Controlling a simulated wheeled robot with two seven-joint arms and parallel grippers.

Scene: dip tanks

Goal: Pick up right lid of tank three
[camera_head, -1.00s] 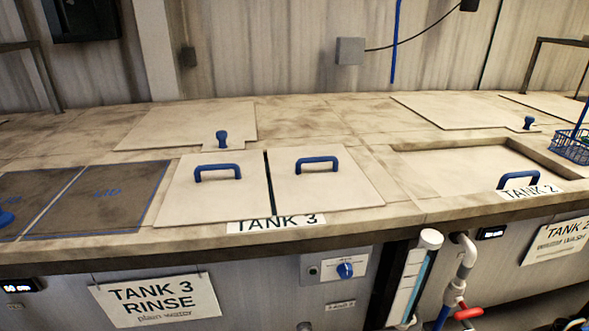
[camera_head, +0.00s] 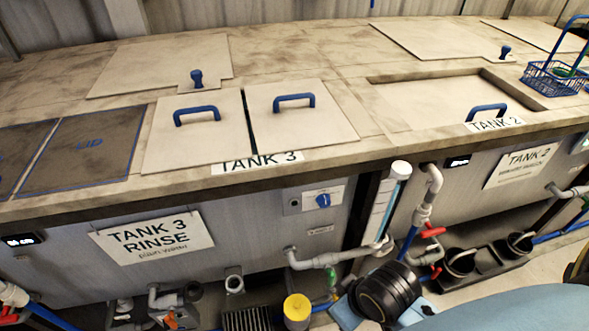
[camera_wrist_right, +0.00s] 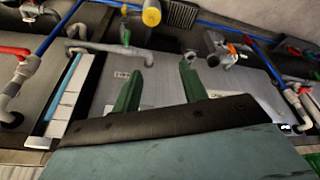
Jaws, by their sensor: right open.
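Tank three's right lid (camera_head: 305,128) is a pale flat panel with a blue bar handle (camera_head: 294,98). It lies closed on the bench top in the head view, behind the TANK 3 label (camera_head: 256,162). The matching left lid (camera_head: 190,145) lies beside it, with a thin dark gap between them. My right gripper (camera_wrist_right: 160,68) shows in the right wrist view with its two green fingers apart and nothing between them. That view faces the tank front and pipes; no lid shows clearly there. My left gripper is not in view.
Dark marked lid area (camera_head: 82,150) lies left of the lids. Tank 2's recessed lid (camera_head: 440,100) and a blue wire basket (camera_head: 553,78) are to the right. A clear sight tube (camera_head: 385,205), pipes and a yellow-capped container (camera_head: 297,308) stand in front below the bench edge.

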